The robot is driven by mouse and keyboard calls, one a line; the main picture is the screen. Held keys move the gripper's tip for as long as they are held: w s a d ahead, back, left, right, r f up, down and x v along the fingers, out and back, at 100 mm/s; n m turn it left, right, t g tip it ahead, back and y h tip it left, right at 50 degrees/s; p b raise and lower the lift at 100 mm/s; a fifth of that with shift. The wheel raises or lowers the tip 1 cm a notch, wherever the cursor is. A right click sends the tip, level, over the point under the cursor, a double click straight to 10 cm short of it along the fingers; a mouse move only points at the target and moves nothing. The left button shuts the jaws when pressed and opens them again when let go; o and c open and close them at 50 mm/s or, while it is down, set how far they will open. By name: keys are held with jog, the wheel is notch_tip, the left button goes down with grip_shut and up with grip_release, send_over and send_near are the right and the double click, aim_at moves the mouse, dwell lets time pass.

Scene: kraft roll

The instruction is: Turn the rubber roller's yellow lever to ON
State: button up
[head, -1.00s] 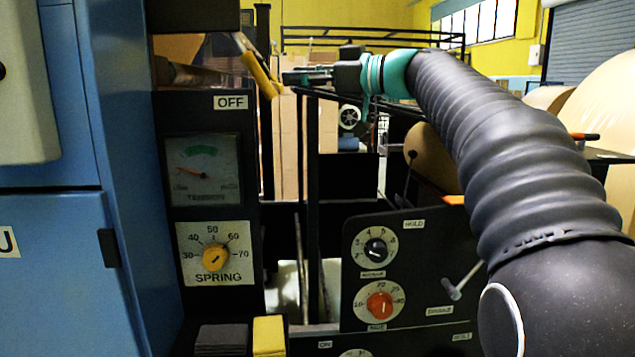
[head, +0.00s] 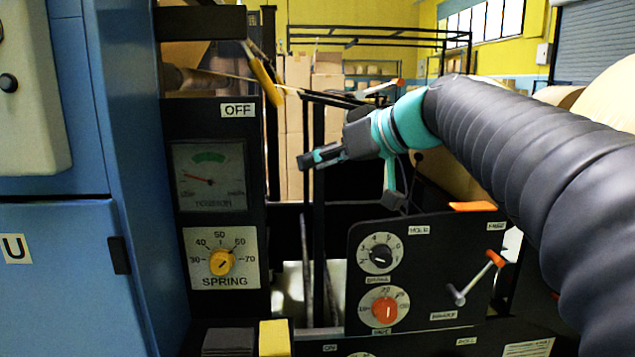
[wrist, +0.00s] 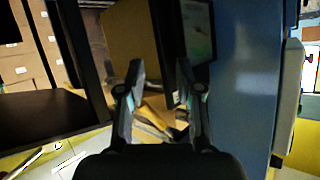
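The yellow lever (head: 264,83) hangs tilted at the upper left of the head view, just above the OFF label (head: 238,110). Its lower end leans to the right. My gripper (head: 306,161) is right of and below the lever, apart from it, with its fingers pointing left. In the wrist view my gripper (wrist: 161,72) has its two fingers well apart, with nothing held between them. A yellow piece (wrist: 155,113) shows between the fingers, probably the lever, but I cannot tell how far away it is. The roller itself is not clearly seen.
A tension gauge (head: 210,175) and a SPRING dial (head: 221,260) are on the black panel beside the blue cabinet (head: 60,260). Dark upright bars (head: 318,200) stand near my gripper. A black panel with a red knob (head: 384,306) and an orange-ended crank (head: 476,278) is below my arm.

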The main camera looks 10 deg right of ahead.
jog(key=shift+m+g+h, duration=0.3)
jog(key=shift+m+h, duration=0.4)
jog(key=shift+s+d+f, duration=0.1)
jog(key=shift+s+f, duration=0.6)
jog(key=shift+f, duration=0.25)
jog(key=shift+s+d+f, duration=0.1)
jog(key=shift+s+f, duration=0.6)
jog(key=shift+f, duration=0.25)
